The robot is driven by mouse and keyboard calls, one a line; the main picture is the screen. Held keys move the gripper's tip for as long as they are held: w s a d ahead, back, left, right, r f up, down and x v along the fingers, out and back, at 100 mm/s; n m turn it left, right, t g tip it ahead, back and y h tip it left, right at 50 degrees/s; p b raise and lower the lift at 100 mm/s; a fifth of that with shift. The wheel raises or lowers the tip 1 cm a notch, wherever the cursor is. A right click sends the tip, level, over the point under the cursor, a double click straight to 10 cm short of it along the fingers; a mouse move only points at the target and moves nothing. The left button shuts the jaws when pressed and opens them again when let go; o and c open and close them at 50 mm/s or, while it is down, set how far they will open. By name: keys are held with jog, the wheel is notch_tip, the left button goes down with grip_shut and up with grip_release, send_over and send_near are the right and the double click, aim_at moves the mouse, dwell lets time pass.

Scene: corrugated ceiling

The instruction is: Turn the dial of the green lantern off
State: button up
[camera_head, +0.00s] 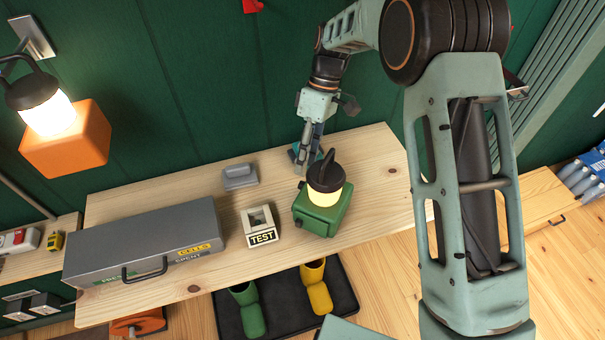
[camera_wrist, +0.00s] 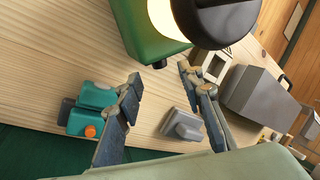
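The green lantern (camera_head: 318,215) stands upright on the wooden shelf, with a black cap and handle and a glowing pale-yellow band. In the wrist view its green base (camera_wrist: 145,38) is at the top, and a small dark knob (camera_wrist: 159,64), perhaps the dial, shows at its lower edge. My gripper (camera_head: 309,150) is behind the lantern, on its wall side. In the wrist view my gripper (camera_wrist: 161,82) is open, with its two fingers apart and nothing between the tips. The tips point towards the knob, and I cannot tell whether they touch it.
A teal device with an orange button (camera_wrist: 90,130) lies left of my fingers in the wrist view. A grey block (camera_head: 240,177), a TEST holder (camera_head: 262,227) and a long grey case (camera_head: 145,243) share the shelf (camera_head: 375,200). A lit orange lantern (camera_head: 70,145) is at left.

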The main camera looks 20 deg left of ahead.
jog(key=x, duration=0.5)
jog(key=shift+f+p, duration=0.15)
jog(key=shift+p, duration=0.15)
grip_shut()
